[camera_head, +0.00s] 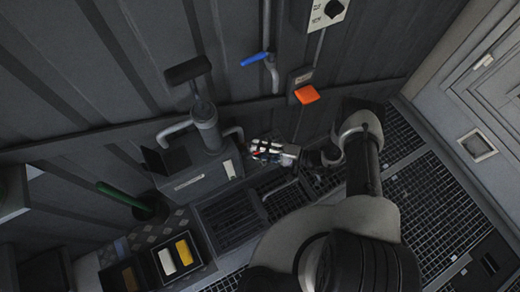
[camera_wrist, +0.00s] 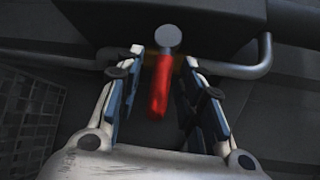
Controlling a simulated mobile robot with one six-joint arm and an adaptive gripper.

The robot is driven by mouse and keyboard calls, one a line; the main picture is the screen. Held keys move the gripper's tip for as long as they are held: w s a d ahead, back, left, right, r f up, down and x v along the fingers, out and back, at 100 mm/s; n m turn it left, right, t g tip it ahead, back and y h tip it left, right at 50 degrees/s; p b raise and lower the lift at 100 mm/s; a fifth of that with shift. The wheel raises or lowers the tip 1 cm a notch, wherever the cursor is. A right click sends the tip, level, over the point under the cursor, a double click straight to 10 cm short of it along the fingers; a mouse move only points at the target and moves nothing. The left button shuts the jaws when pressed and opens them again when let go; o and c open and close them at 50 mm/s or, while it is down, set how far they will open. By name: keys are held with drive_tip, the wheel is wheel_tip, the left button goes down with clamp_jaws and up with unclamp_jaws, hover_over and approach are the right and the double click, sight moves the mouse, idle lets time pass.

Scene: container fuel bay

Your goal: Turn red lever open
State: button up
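The red lever (camera_wrist: 160,86) shows in the wrist view, hanging from a round grey pivot (camera_wrist: 168,36) on the pipework. My gripper (camera_wrist: 164,58) is open, with one finger on each side of the lever. A gap shows between the lever and each finger pad, so I see no grip on it. In the camera_head view, my gripper (camera_head: 258,149) is just right of the dark pump box (camera_head: 205,182). The lever is mostly hidden there by the fingers.
A pump handle (camera_head: 188,70) stands up at the left. A bent pipe (camera_wrist: 256,62) runs close to the right finger. Floor grating (camera_head: 430,215) lies at the right.

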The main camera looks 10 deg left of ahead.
clamp_jaws()
idle(0.5)
idle(0.3)
